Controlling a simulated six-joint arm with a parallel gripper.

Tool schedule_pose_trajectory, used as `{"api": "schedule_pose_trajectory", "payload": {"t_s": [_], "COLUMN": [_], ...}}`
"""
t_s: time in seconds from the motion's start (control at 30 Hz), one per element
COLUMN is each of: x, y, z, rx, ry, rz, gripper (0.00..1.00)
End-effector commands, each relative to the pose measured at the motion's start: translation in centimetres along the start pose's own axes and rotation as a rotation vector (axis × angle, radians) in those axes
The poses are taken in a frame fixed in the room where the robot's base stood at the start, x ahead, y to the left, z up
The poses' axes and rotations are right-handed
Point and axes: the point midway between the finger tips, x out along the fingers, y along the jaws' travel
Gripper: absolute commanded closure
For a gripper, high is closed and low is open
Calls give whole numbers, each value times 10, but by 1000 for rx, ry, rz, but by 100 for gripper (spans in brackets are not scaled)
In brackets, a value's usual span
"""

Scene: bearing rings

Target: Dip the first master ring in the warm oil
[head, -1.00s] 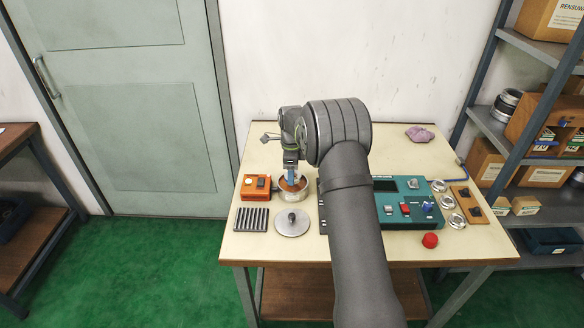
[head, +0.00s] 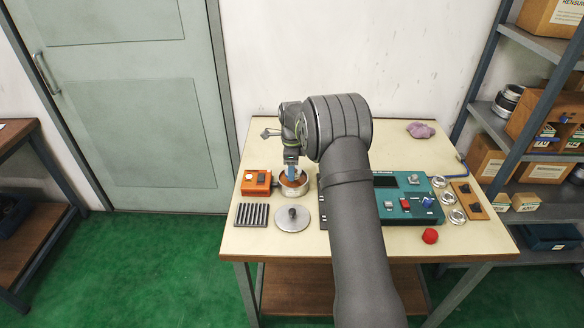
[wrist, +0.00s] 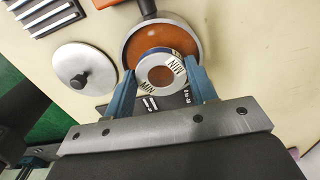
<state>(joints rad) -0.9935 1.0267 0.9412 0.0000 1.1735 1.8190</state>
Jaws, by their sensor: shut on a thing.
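My gripper (wrist: 160,70) is shut on a steel master ring (wrist: 161,73) marked MIN, one blue finger on each side. The ring shows a round hole with orange-brown seen through it. The round metal pot (wrist: 196,27) holds orange-brown oil (wrist: 141,42). In the head view my gripper (head: 291,174) is over the pot (head: 296,204), and the ring is hard to make out between the fingers. In the wrist view the ring overlaps the near part of the pot. I cannot tell whether it touches the oil.
A round lid with a knob (head: 292,222) lies in front of the pot. A slotted grey block (head: 252,215) and an orange box (head: 256,186) are to the left. A teal control panel (head: 408,207), several rings (head: 448,198) and a red knob-like object (head: 430,236) are to the right.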

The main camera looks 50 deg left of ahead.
Motion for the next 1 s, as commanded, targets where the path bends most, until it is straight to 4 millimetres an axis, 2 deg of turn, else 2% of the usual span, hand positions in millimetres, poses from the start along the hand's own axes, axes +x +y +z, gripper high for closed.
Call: {"api": "schedule_pose_trajectory", "payload": {"t_s": [1.0], "x": [30], "y": [0], "z": [0], "rx": [0], "ry": [0], "rz": [0], "gripper": [79]}}
